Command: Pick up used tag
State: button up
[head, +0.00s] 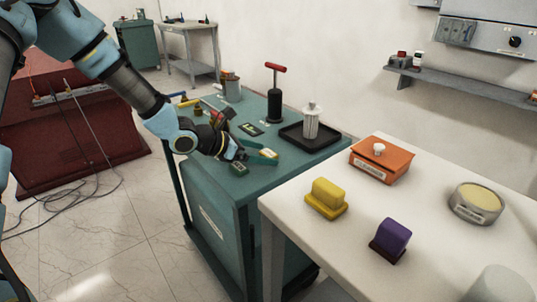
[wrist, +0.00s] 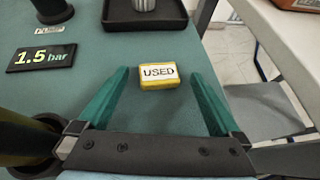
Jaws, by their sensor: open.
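The used tag is a small yellow block with a white label reading "USED". In the wrist view the used tag (wrist: 159,76) lies on the green bench top, between and slightly beyond my two green fingers. My gripper (wrist: 158,75) is open, with one finger on each side of the tag and a visible gap to both. In the head view my gripper (head: 262,157) is low over the green bench, and the yellow tag (head: 268,152) shows at its fingers. Nothing is held.
A "1.5 bar" sign (wrist: 41,57) lies to the left on the bench. A black tray (head: 310,137) holding a pale ribbed bushing (head: 311,120) and a red-handled pump (head: 274,95) stand behind. A white table (head: 420,195) with several blocks is to the right.

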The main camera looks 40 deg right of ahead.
jog(key=shift+c, duration=0.2)
jog(key=c, duration=1.3)
jog(key=shift+c, duration=0.2)
jog(key=shift+r, duration=0.1)
